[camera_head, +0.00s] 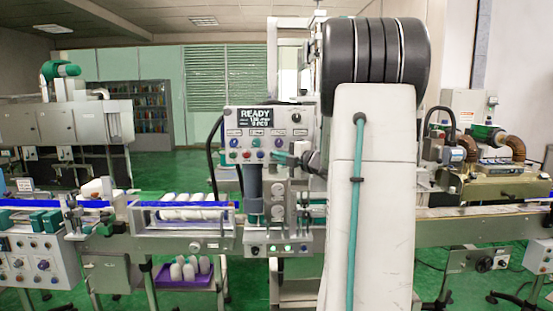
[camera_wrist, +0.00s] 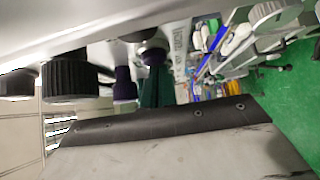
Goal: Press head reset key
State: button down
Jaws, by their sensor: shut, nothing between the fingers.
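The grey-white control panel (camera_head: 232,131) stands left of centre and carries a screen reading "READY". Small blue, green and red keys sit below the screen, with a black knob (camera_head: 296,118) at upper right. The key labels are too small to read, so I cannot tell which is head reset. My gripper (camera_head: 281,158) is shut and empty, with teal fingers by the panel's lower right corner. Contact with a key cannot be told. In the wrist view, a black ribbed knob (camera_wrist: 76,80) and a purple key (camera_wrist: 125,86) stick out close by.
A conveyor (camera_head: 455,212) runs across the scene. A tray of white bottles (camera_head: 185,212) sits on it, left of the panel. Below is a purple tray (camera_head: 183,277) with more bottles. Round grey knobs (camera_head: 278,200) stand just below my gripper. Green floor shows around the machine.

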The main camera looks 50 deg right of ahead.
jog(key=s+a, duration=0.3)
jog(key=s, duration=0.9)
jog(key=shift+s+a, duration=0.35)
jog(key=shift+a, duration=0.05)
